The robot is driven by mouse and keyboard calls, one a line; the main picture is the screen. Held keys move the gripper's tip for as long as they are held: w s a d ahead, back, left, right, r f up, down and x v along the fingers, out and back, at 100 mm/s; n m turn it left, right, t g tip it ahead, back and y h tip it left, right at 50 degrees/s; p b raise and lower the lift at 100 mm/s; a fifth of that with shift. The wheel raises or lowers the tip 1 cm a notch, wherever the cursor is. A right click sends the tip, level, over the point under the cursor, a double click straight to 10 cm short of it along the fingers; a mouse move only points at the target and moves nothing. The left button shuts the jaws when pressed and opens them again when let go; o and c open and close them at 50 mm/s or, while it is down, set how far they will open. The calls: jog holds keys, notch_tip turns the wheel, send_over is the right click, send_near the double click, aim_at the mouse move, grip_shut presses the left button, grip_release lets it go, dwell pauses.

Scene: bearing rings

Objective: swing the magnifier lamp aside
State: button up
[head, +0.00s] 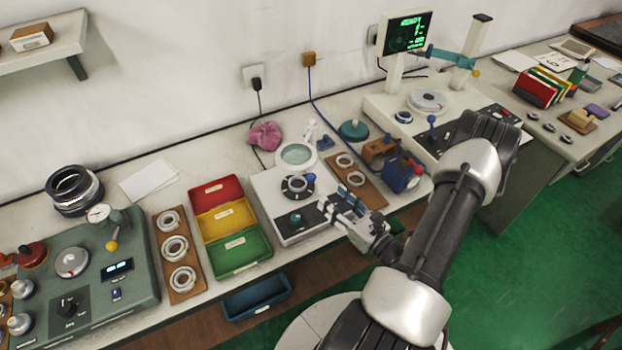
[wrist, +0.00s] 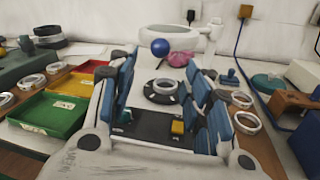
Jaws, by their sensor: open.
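The magnifier lamp (head: 297,155) has a round pale lens in a white rim and a short white arm behind it. It stands over the back of a white instrument box (head: 262,200). A blue ball knob (head: 310,178) shows at its front side. In the wrist view the lamp's white rim (wrist: 170,29) is ahead, with the blue ball (wrist: 160,47) just below it. My gripper (head: 340,203) is open and empty at the front right of the box. In the wrist view its blue-padded fingers (wrist: 165,100) stand wide apart, short of the ball and not touching it.
A dark disc with a ring (head: 297,187) sits on the box below the lamp. Red, yellow and green bins (head: 222,222) stand left. A ring board (head: 358,182) and a blue-and-brown device (head: 400,172) stand close on the right. A pink cloth (head: 265,136) lies behind.

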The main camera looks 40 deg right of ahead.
aim_at(314, 181)
jog(key=w+b, duration=0.1)
jog(key=w, duration=0.9)
jog(key=shift+w+d, duration=0.15)
jog(key=shift+w, duration=0.1)
jog(key=shift+c, duration=0.5)
grip_shut()
